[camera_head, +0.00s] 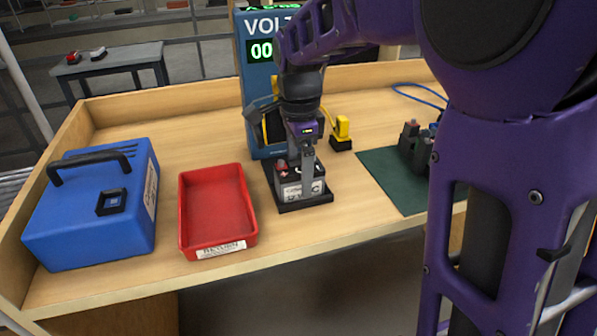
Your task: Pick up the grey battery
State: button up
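The grey battery (290,191) stands upright on a black base plate (306,206) near the front edge of the wooden bench. It has a pale label on its front, a dark top and a red terminal at the left. My gripper (305,172) points straight down over it. One finger reaches in front of the battery's face. The other finger is hidden, so I cannot tell whether the fingers press on the battery.
A red tray (248,238) lies empty to the left, with a blue case (92,225) beyond it. A voltmeter box (257,85) and yellow clamp (342,128) stand behind. A green mat (385,178) with a dark block (412,150) is at right.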

grip_shut()
dwell(0.3)
